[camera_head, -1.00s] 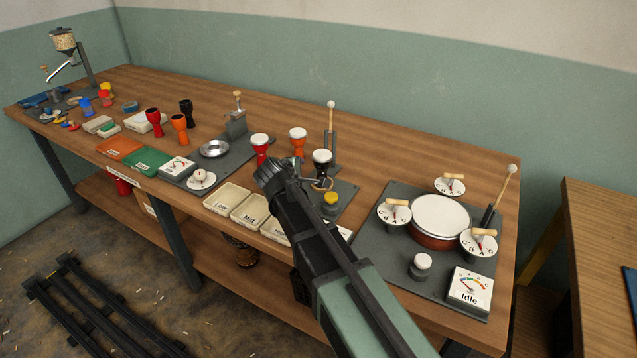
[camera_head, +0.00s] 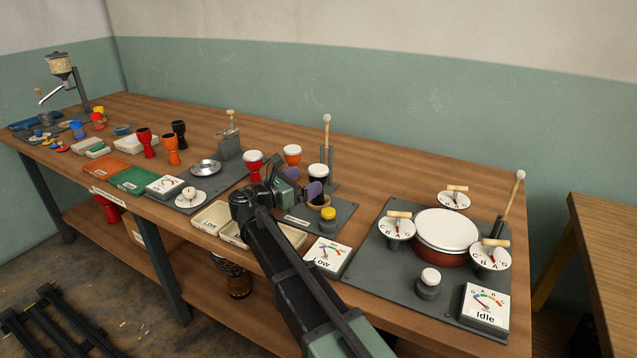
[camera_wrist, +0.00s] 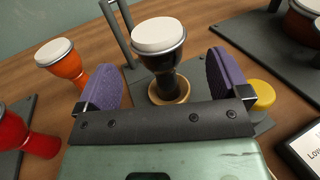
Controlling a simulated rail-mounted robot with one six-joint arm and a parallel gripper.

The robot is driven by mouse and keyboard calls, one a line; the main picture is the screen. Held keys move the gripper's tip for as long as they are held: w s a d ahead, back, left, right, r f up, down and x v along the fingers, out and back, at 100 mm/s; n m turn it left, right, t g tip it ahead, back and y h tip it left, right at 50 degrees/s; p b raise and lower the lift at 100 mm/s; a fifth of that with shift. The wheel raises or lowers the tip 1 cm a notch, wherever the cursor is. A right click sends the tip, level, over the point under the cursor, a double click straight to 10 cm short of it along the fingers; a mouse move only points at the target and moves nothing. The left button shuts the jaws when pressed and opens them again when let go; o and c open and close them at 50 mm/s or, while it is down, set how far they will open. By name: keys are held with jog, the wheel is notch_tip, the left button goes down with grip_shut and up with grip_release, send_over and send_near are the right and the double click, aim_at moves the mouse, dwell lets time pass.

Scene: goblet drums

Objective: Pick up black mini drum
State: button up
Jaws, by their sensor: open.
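The black mini drum (camera_head: 318,171) has a white head and a goblet-shaped body. It stands upright in a wooden ring on a grey plate (camera_head: 338,222). My gripper (camera_head: 303,182) is open, with its purple finger pads pointing at the drum. In the wrist view the drum (camera_wrist: 162,66) appears centred, beyond and between the spread pads, and the gripper holds nothing. Whether the pads flank the drum's body in depth is hard to tell. A black goblet shell (camera_head: 179,133) without a white head stands farther left.
A red drum (camera_head: 253,165) and an orange drum (camera_head: 292,154) with white heads stand close by. A post with a ball-topped stick (camera_head: 327,140) rises behind the black drum. A yellow button (camera_head: 328,213) and a "Low" gauge (camera_head: 327,257) lie in front and right.

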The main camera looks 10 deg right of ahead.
jog(key=x, duration=0.5)
jog(key=shift+w+d, duration=0.1)
jog(key=c, duration=1.1)
jog(key=shift+r, duration=0.15)
notch_tip(320, 180, up, 20)
jog(key=p, duration=2)
